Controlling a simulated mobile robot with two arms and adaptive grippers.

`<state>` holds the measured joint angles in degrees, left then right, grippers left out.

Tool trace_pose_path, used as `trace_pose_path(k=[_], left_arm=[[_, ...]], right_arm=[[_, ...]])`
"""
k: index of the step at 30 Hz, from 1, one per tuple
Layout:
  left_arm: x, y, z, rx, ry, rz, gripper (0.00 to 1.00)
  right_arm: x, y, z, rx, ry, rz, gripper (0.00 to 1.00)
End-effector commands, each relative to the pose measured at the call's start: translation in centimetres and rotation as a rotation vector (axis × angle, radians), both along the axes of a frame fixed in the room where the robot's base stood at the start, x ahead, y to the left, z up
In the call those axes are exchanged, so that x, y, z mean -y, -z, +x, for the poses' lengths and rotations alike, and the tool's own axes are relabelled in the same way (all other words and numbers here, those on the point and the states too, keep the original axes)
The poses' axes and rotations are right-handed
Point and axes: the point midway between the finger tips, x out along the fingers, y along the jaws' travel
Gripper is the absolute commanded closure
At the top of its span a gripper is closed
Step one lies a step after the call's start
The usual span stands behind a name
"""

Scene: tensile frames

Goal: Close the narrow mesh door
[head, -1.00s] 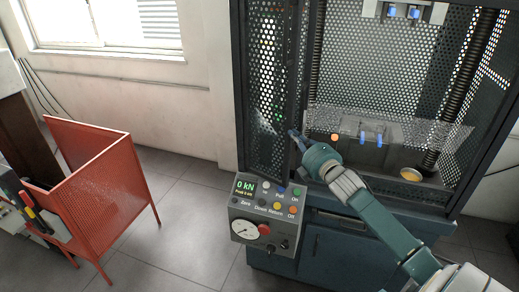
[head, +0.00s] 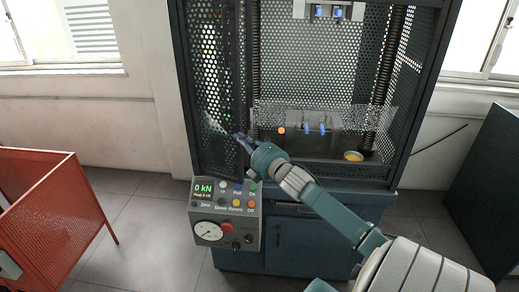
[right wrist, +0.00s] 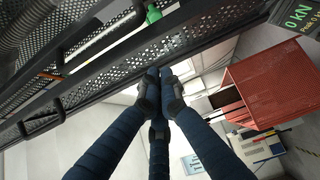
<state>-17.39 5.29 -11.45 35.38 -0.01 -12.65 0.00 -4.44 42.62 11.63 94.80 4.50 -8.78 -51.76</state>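The narrow mesh door (head: 212,75) is the tall dark perforated panel at the left of the testing frame's front in the head view. It looks turned at an angle to the front, but I cannot tell how far it stands open. My right gripper (head: 241,140) is at the lower part of the door's right edge; contact is unclear. In the right wrist view, the gripper (right wrist: 157,82) has its fingers together with nothing visible between them. Their tips are close to a dark frame edge with perforated mesh (right wrist: 190,42) behind it. My left gripper is not in view.
The control box (head: 226,212) juts out below the door. The frame's interior holds a clear perforated screen (head: 350,117), blue grips (head: 322,128) and a yellow dish (head: 353,156). A red mesh bin (head: 50,205) stands at left; floor between is clear.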

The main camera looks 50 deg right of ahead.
Motion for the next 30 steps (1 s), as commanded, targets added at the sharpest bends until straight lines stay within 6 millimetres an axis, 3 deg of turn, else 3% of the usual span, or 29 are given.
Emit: trace_pose_path(k=[5,13,18,26,30], left_arm=[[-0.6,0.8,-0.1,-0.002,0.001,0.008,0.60],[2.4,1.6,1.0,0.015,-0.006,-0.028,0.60],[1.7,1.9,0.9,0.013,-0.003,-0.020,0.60],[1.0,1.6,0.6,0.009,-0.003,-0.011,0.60],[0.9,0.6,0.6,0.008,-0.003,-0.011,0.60]], right_arm=[[0.3,0.4,-2.1,-0.004,0.001,-0.002,1.00],[0.6,0.4,-6.1,-0.006,0.000,-0.003,1.00],[0.8,0.3,-7.9,-0.002,0.000,-0.002,1.00],[0.7,-0.1,-8.9,0.013,0.039,0.000,1.00],[-0.6,-0.2,-8.9,0.032,0.123,-0.001,1.00]])
